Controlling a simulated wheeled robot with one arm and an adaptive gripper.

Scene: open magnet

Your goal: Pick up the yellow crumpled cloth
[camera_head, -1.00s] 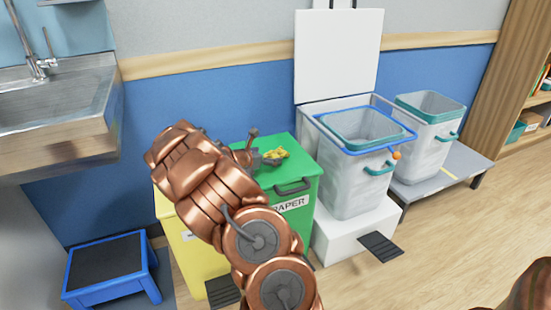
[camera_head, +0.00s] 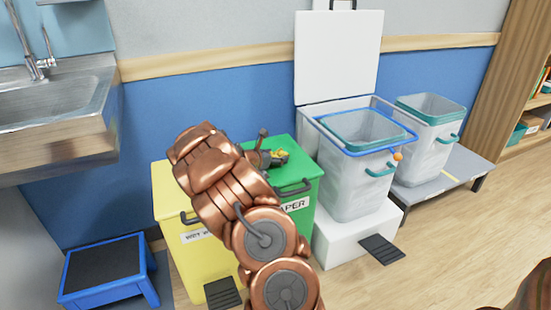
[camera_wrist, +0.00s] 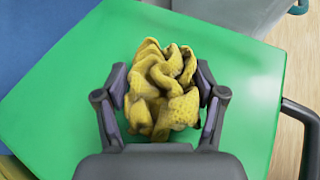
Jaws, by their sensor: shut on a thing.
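The yellow crumpled cloth (camera_wrist: 162,90) lies between my gripper's two fingers in the wrist view, over the green lid of the paper bin (camera_wrist: 60,110). In the head view a small part of the cloth (camera_head: 279,153) shows beside my gripper (camera_head: 270,156), above the same green bin (camera_head: 306,215). My gripper (camera_wrist: 161,95) is shut on the cloth, with a finger against each side. I cannot tell whether the cloth still touches the lid. My copper arm hides part of the green bin and the yellow bin.
A yellow bin (camera_head: 190,255) stands left of the green one. A white bin with its lid raised (camera_head: 338,60) holds a grey bucket (camera_head: 355,175); another bucket (camera_head: 425,150) is farther right. A blue stool (camera_head: 105,270) and a sink (camera_head: 55,105) are at left.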

